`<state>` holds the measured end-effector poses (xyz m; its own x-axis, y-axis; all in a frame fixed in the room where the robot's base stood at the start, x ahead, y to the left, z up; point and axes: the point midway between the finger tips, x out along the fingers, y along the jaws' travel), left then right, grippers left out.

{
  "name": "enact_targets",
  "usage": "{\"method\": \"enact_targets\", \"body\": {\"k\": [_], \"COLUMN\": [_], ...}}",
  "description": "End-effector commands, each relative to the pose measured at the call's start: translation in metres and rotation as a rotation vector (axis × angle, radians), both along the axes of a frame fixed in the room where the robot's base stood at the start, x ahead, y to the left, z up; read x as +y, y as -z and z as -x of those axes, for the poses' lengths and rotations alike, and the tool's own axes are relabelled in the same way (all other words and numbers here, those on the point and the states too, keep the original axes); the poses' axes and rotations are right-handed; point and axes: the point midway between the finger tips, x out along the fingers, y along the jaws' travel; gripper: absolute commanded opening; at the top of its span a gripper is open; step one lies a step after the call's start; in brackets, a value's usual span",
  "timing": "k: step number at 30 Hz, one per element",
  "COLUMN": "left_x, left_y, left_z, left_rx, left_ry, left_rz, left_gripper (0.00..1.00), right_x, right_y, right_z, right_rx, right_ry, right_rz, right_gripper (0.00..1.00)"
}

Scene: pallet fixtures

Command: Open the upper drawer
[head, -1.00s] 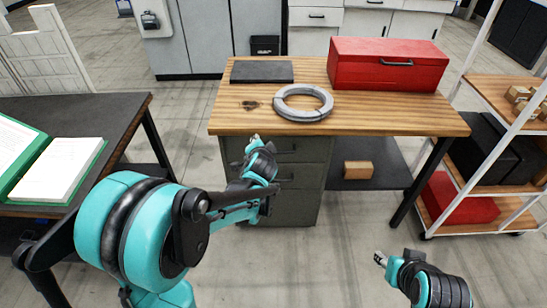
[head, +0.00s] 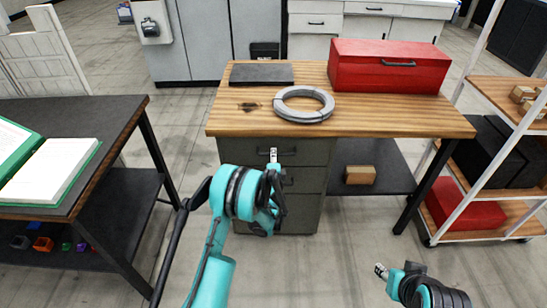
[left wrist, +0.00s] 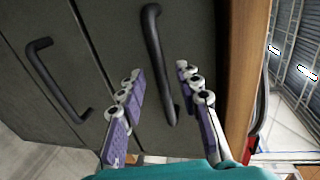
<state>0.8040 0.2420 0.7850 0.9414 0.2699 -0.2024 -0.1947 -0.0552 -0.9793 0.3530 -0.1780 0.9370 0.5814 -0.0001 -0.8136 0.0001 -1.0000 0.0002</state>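The grey drawer cabinet (head: 312,205) stands under the left part of the wooden workbench. Its upper drawer (head: 240,152) looks closed, flush with the front. My left gripper (head: 274,155) is in front of this drawer. In the left wrist view my left gripper (left wrist: 163,95) is open, its fingers on either side of the dark upper drawer handle (left wrist: 157,50). The handle's near end lies between the fingers; I cannot tell whether they touch it. A second drawer handle (left wrist: 55,80) is at the left. My right gripper (head: 381,270) is at the lower right, away from the cabinet, its opening unclear.
The wooden benchtop (head: 390,117) carries a red toolbox (head: 385,70), a grey ring (head: 305,117) and a dark plate (head: 261,74). A dark table (head: 110,125) with a green binder stands left; a shelf rack (head: 490,225) stands right. The floor before the cabinet is free.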

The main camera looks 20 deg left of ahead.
Motion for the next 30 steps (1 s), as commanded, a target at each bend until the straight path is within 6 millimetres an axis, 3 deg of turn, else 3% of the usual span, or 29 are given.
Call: {"method": "enact_targets", "body": {"k": [6, 15, 16, 20, 30], "left_x": [0.007, 0.008, 0.008, 0.008, 0.008], "left_y": [0.006, 0.005, 0.005, 0.005, 0.005], "left_z": [-0.023, -0.027, -0.027, -0.027, -0.027], "left_rx": [0.0, 0.0, 0.0, 0.0, 0.0], "left_ry": [-0.001, -0.001, -0.001, -0.001, -0.001], "left_rz": [0.002, 0.002, 0.002, 0.002, 0.002], "left_gripper": [0.34, 0.34, 0.31, 0.0, 0.0], "right_x": [0.0, 0.0, 0.0, 0.0, 0.0], "right_y": [0.009, 0.009, 0.009, 0.009, 0.009], "right_z": [0.0, 0.0, 0.0, 0.0, 0.0], "right_rx": [0.0, 0.0, 0.0, 0.0, 0.0], "right_ry": [0.0, 0.0, 0.0, 0.0, 0.0], "right_rz": [0.0, 0.0, 0.0, 0.0, 0.0], "right_gripper": [0.4, 0.4, 0.4, 0.4, 0.4]}}
